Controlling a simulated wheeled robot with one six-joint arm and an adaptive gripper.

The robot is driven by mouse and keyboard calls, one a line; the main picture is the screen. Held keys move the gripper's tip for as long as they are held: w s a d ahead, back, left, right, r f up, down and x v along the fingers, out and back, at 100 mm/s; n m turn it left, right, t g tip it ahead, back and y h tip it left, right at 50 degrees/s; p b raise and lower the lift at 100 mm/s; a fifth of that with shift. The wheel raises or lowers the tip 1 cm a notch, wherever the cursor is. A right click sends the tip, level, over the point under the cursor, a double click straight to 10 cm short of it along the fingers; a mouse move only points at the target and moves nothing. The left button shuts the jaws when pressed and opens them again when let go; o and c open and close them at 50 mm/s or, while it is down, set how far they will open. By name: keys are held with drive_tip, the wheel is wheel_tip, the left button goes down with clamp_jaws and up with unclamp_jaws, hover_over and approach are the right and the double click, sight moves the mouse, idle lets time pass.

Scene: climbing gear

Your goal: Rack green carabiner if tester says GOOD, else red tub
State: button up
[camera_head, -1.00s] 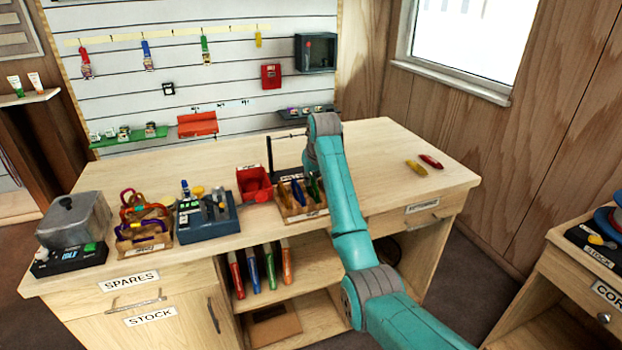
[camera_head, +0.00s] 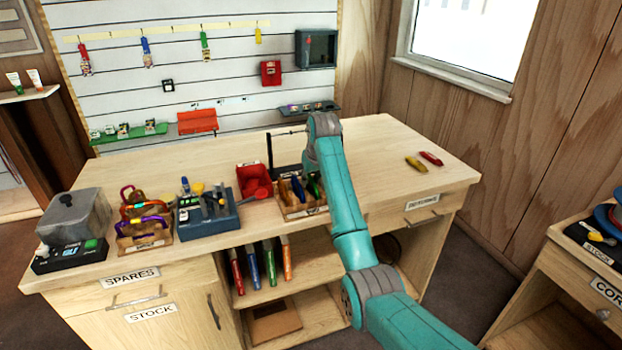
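My arm rises from the lower right to a joint above the bench. My gripper is hidden behind it or out of sight. The red tub (camera_head: 250,177) stands at the middle of the bench, with a rounded red shape at its front right. A cardboard tray (camera_head: 297,212) beside it holds blue, yellow and green items; the green one (camera_head: 314,185) is partly behind my arm, and I cannot tell if it is a carabiner. Coloured carabiners (camera_head: 147,224) fill a box at left.
A slatted wall holds red, blue, green and yellow tagged items (camera_head: 205,43) and small shelves (camera_head: 197,122). Yellow (camera_head: 415,163) and red (camera_head: 431,158) items lie at the bench's right. A thin dark stand (camera_head: 269,155) is behind the tray. The right bench top is mostly clear.

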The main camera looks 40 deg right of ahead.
idle(0.3)
drive_tip(key=v, duration=1.2)
